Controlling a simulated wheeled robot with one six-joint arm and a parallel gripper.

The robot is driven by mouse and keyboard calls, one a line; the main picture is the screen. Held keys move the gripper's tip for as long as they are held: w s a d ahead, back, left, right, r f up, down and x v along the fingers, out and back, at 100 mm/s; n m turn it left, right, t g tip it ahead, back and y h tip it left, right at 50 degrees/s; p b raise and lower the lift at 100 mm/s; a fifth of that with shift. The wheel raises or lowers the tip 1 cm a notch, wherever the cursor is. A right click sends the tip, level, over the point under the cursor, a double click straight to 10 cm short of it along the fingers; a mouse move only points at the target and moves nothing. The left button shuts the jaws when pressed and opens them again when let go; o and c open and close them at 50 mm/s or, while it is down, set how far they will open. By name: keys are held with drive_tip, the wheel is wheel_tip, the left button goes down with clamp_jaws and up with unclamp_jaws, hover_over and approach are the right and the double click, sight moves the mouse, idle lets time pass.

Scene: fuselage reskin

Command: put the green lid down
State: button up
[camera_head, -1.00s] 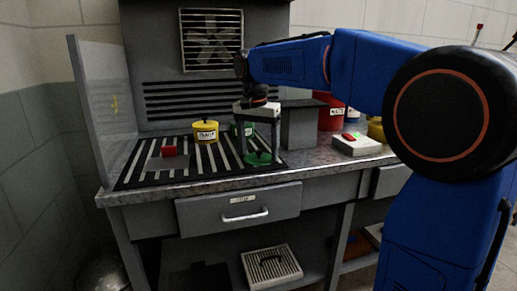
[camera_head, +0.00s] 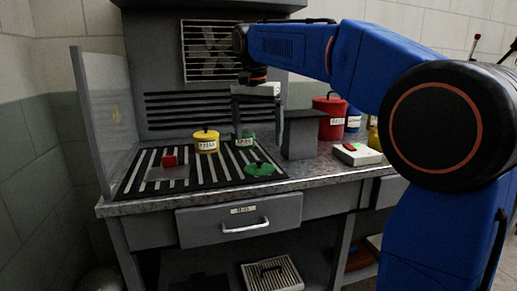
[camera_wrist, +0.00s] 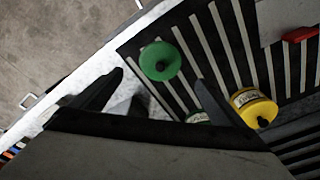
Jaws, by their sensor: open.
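The green lid (camera_head: 260,169) lies on the striped grate (camera_head: 130,187) near the front right of the bench. In the wrist view the lid (camera_wrist: 160,61) shows as a green disc with a dark knob. My gripper (camera_head: 257,112) is above and behind the lid, apart from it, open and empty. Its two dark fingers (camera_wrist: 150,95) spread apart in the wrist view. A green can (camera_head: 244,138) stands behind the lid, partly hidden by my gripper in the head view. A yellow can (camera_head: 206,141) with its lid on stands to its left.
A red block (camera_head: 170,161) sits on a grey plate at the left of the grate. A grey block (camera_head: 300,138), a red can (camera_head: 330,118) and a white box with a red button (camera_head: 357,154) stand to the right. A clear panel (camera_head: 108,115) edges the left side.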

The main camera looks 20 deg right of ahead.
drive_tip(key=shift+s+a+r, duration=0.15)
drive_tip(key=shift+r, duration=1.55)
drive_tip(key=s+d+f+n+t, duration=0.2)
drive_tip(key=s+d+f+n, duration=0.2)
drive_tip(key=s+f, duration=1.1)
drive_tip(key=s+d+f+n+t+y, duration=0.1)
drive_tip(key=s+d+f+n, duration=0.3)
drive_tip(key=s+f, duration=1.1)
drive_tip(key=shift+s+t, duration=0.4)
drive_tip(key=shift+s, duration=0.65)
drive_tip(key=shift+d, duration=0.1)
